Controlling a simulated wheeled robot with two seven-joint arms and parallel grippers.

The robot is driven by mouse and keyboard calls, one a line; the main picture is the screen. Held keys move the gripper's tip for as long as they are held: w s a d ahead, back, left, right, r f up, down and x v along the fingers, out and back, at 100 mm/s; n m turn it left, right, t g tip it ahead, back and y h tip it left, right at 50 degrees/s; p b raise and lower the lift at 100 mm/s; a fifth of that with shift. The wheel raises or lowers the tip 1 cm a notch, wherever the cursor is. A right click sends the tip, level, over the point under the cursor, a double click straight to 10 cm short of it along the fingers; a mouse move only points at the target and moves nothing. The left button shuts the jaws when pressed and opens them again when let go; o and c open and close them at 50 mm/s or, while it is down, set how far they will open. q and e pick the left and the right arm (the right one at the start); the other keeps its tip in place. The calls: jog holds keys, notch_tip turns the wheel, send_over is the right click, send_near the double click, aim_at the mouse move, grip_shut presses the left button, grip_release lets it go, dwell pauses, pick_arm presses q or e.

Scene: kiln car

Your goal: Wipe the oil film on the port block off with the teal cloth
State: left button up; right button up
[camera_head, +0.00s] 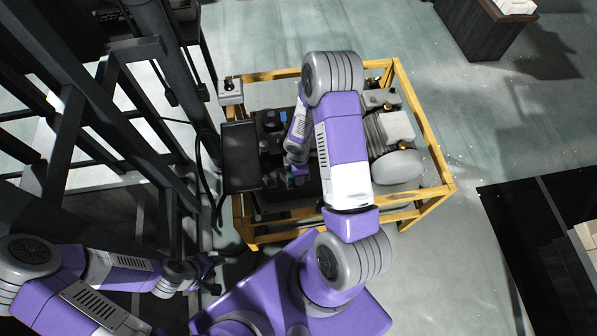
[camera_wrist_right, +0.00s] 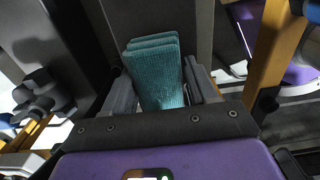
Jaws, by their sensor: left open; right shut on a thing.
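The teal cloth (camera_wrist_right: 157,78) is folded and stands up between the fingers of my right gripper (camera_wrist_right: 164,88) in the right wrist view. The gripper is shut on it. In the head view only a small teal patch (camera_head: 299,170) shows beside my right wrist, over the dark machinery inside the yellow frame. I cannot clearly pick out the port block or its oil film; my right arm covers part of that area. Whether the cloth touches a surface cannot be told. My left gripper (camera_head: 210,275) is open and empty, low at the left, outside the yellow frame.
The yellow frame (camera_head: 428,140) holds a dark upright panel (camera_head: 241,156), a pale rounded tank (camera_head: 397,167) and other machine parts. A dark rack (camera_head: 75,130) with cables stands at the left. Open floor (camera_head: 510,120) lies to the right.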

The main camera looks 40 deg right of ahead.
dwell(0.3)
jog(key=shift+w+d+r+p, duration=0.1)
jog(key=shift+w+d+p, duration=0.2)
jog(key=shift+w+p, duration=0.25)
jog(key=shift+w+d+r+p, duration=0.1)
jog(key=shift+w+d+p, duration=0.2)
jog(key=shift+w+p, duration=0.25)
jog(key=shift+w+d+f+p, duration=0.1)
jog(key=shift+w+d+p, duration=0.2)
jog(key=shift+w, duration=0.15)
jog(key=shift+w+d+f+p, duration=0.1)
jog(key=shift+w+d+p, duration=0.15)
jog(key=shift+w, duration=0.2)
jog(key=shift+a, duration=0.1)
jog(key=shift+w+a+b, duration=0.15)
jog(key=shift+w+a, duration=0.1)
jog(key=shift+a, duration=0.25)
jog(key=shift+w+a+b, duration=0.15)
jog(key=shift+w+a, duration=0.1)
jog(key=shift+a, duration=0.2)
